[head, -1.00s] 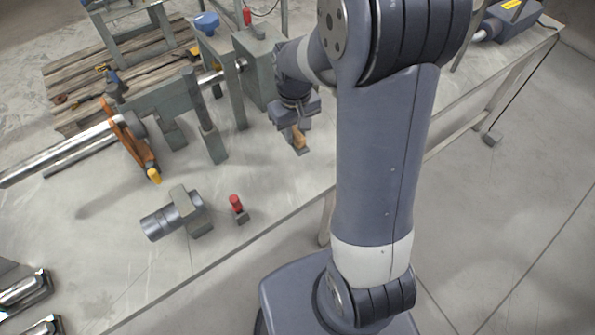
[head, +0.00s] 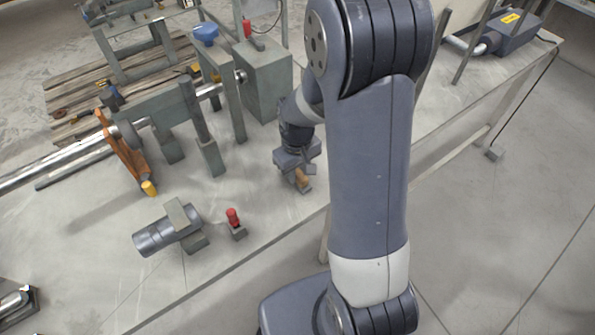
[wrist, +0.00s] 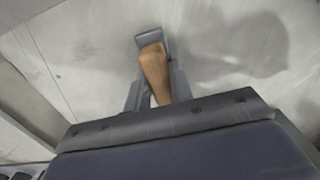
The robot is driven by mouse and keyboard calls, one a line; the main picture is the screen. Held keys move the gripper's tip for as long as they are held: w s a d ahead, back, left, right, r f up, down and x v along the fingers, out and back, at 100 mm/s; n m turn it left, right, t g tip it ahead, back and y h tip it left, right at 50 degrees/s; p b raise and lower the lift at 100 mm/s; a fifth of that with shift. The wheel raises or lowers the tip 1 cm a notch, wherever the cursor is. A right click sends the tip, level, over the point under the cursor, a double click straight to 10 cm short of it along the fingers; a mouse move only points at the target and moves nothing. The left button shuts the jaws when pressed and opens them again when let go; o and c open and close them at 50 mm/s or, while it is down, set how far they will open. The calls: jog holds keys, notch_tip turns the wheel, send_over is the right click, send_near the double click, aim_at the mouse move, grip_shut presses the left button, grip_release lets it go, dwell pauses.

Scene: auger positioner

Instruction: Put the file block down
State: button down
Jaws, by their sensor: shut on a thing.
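The file block (head: 301,177) is a tan, tapered piece with a grey piece at its far end. My gripper (head: 303,184) is shut on it, over the workbench near its front edge, right of the red-topped piece. In the wrist view the file block (wrist: 153,72) sits between the two grey fingers of my gripper (wrist: 154,82), pointing at the bench top. A soft shadow lies on the bench to its right. I cannot tell whether its lower end touches the bench.
The workbench (head: 262,205) is bare around the gripper. A red-topped piece (head: 233,217) and a grey cylinder in a block (head: 160,234) stand to the left. Behind are a large grey block (head: 263,80), upright posts and an orange bracket (head: 127,150) on a shaft.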

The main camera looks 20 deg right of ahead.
aim_at(297, 171)
jog(key=shift+f, duration=0.2)
jog(key=c, duration=1.3)
grip_release()
jog(key=shift+o, duration=0.2)
jog(key=shift+r, duration=0.15)
notch_tip(297, 171, up, 12)
jog(key=shift+p, duration=0.3)
